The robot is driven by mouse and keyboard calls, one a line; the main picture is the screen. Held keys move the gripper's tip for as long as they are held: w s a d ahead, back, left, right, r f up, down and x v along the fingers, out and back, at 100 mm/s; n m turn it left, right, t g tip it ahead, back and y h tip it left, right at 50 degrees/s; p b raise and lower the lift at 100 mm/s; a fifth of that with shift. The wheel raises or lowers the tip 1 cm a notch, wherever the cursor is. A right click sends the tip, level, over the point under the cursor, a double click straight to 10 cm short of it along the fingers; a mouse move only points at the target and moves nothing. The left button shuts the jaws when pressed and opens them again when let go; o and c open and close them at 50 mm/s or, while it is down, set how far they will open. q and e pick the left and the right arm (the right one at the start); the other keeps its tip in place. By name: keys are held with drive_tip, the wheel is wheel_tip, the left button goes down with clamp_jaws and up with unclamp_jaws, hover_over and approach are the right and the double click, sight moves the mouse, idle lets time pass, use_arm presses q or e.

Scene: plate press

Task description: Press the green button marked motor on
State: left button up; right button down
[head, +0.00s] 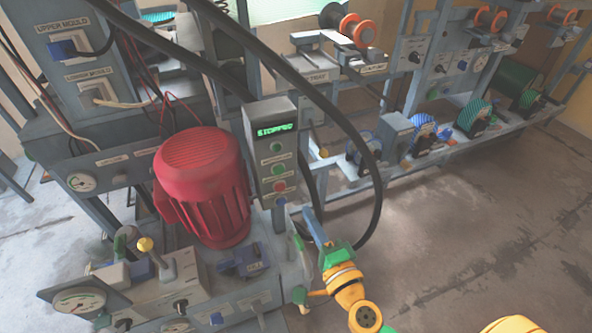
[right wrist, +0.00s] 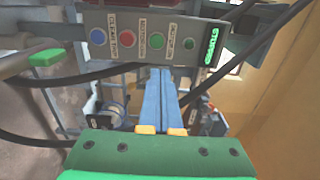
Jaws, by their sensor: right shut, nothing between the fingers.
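The grey control box (head: 267,165) stands behind the red motor, its display lit with green letters reading STOPPED. Down its face are a small dark green round lamp or button (head: 276,146), a larger green button (head: 278,169), a red button (head: 280,187) and a blue one. The right wrist view shows the same row, with the larger green button (right wrist: 157,45) just beyond my fingertips; its small label is hard to read. My right gripper (head: 309,212) is shut and empty, right of and below the box in the head view. In the right wrist view its blue fingers (right wrist: 158,74) point at the box; contact cannot be told. My left gripper is not in view.
The red motor (head: 203,185) stands left of the box. Thick black hoses (head: 372,140) arch around the box and past my right gripper. A lever panel (head: 165,285) lies at lower left. Shelves with spools (head: 475,112) stand behind; the floor at right is clear.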

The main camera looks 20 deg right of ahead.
drive_tip(key=p, duration=0.1)
approach(281, 167)
drive_tip(key=w+b, duration=0.1)
drive_tip(key=w, duration=0.5)
drive_tip(key=shift+a, duration=0.15)
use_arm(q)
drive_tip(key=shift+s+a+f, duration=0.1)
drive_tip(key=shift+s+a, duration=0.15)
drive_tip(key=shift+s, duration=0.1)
use_arm(e)
drive_tip(key=shift+w, duration=0.45)
